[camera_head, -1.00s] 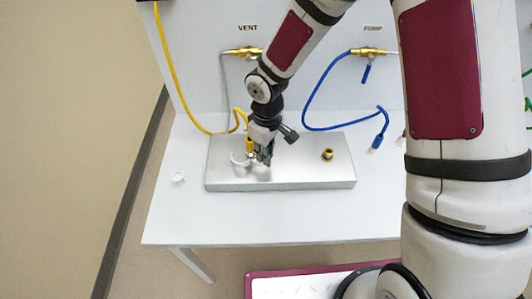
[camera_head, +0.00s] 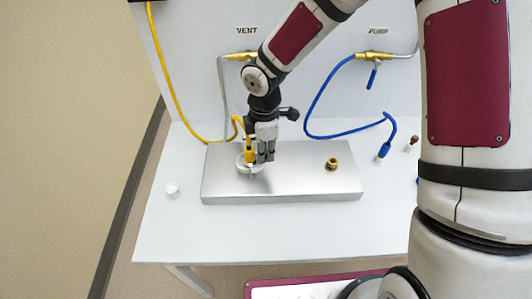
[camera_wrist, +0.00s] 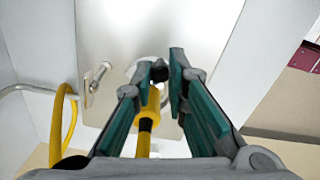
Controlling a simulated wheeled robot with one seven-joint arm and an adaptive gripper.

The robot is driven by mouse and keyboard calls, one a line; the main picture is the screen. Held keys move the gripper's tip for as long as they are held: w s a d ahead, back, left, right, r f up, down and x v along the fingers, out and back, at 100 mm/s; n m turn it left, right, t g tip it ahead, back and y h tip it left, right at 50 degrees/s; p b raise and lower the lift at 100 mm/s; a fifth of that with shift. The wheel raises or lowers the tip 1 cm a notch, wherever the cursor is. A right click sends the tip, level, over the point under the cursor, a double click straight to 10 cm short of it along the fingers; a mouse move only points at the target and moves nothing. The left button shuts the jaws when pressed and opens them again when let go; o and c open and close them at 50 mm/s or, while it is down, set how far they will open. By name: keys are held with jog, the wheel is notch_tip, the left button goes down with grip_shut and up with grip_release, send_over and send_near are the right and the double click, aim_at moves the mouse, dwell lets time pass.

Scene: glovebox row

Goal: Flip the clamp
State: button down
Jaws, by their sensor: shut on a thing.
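The clamp (camera_head: 243,164) is a pale, curved piece at the foot of the yellow hose's end fitting (camera_head: 249,155), on the left part of the metal plate. My gripper (camera_head: 265,158) points down just right of that fitting. In the wrist view my teal-padded fingers (camera_wrist: 163,73) are close together, with a small dark part (camera_wrist: 159,71) between the tips. The pale clamp (camera_wrist: 133,69) shows behind the left fingertip. The jaws are shut on part of the clamp; the fingers hide much of it.
The metal plate (camera_head: 315,183) has a brass port (camera_head: 332,163) on its right. A blue hose (camera_head: 345,134) hangs from the PUMP valve, its tip at the plate's right. A small white ring (camera_head: 171,190) lies left on the white table (camera_head: 200,235). The front of the table is clear.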

jog(key=shift+w+a+n, duration=0.35)
jog(key=shift+w+n, duration=0.05)
jog(key=shift+n, duration=0.7)
jog(key=c, duration=1.6)
grip_release()
jog(key=shift+o, duration=0.2)
notch_tip(320, 180, up, 12)
